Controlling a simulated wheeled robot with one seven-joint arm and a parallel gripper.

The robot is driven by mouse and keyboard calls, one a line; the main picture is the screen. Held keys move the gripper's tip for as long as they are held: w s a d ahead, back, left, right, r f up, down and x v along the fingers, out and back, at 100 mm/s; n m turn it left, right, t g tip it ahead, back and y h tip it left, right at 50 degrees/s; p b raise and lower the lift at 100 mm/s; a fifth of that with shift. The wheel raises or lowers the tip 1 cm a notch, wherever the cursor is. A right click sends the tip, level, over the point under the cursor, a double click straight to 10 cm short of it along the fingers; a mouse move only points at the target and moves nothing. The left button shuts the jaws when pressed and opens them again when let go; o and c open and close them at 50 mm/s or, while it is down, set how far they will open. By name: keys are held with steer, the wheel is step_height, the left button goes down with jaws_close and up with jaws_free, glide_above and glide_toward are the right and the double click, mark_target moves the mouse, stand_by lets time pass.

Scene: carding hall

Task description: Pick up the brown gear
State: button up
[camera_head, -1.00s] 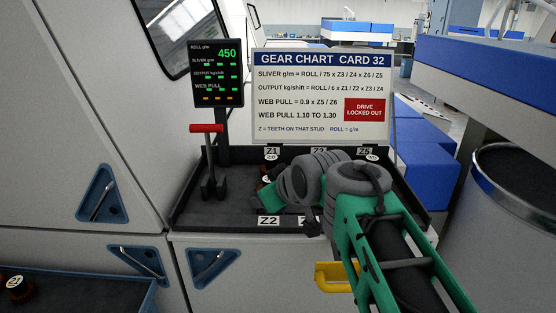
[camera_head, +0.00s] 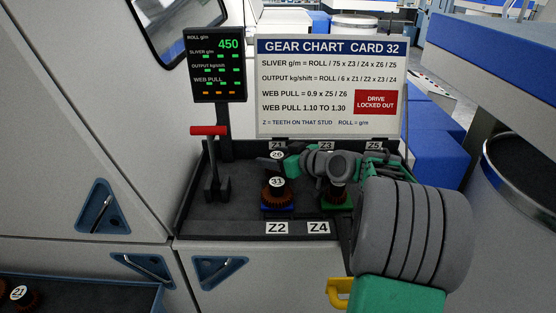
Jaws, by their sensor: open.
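A brown toothed gear (camera_head: 278,197) with a black hub and a white number disc stands upright on a blue base in the black tray, behind the Z2 label. A second brown gear (camera_head: 335,199) is on a green base to its right, mostly covered by my arm. Another disc marked 26 (camera_head: 277,155) shows behind the front gear; its body is largely hidden. My gripper (camera_head: 268,163) reaches in from the right above and behind the front gear. It is open and appears apart from that gear. The fingertips are small and dark, so their exact spacing is unclear.
The black tray (camera_head: 215,228) has a red-handled lever (camera_head: 209,165) at its left. A gear chart board (camera_head: 330,90) and a display (camera_head: 217,65) stand behind. A blue-rimmed tray (camera_head: 100,290) at lower left holds gears, one marked 21 (camera_head: 18,293). A drum (camera_head: 515,190) stands right.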

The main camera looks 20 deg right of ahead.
steer(key=shift+x, duration=0.95)
steer(key=shift+s+d+r, duration=0.1)
jaws_close()
